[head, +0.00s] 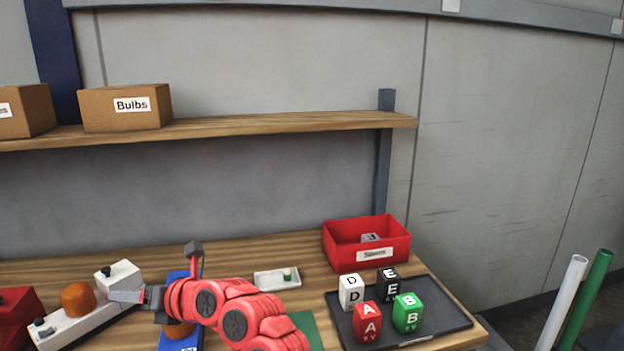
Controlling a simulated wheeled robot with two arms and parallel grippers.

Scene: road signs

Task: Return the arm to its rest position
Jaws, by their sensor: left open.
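My left arm, red with dark joint discs, reaches in from the bottom of the head view. Its left gripper (130,296) points to the left over the wooden workbench, close to a white unit with an orange dome (78,299). The gripper is open, and I see nothing held in it. From this angle I cannot tell whether it touches the white unit. The arm covers part of a blue item (180,342) beneath it. My right gripper is not in view.
A black tray (440,335) holds lettered blocks, including a red A block (367,323) and a green B block (407,313). A red bin (340,252) and a small white tray (262,281) stand behind. A shelf (240,124) with a Bulbs box (125,108) is above.

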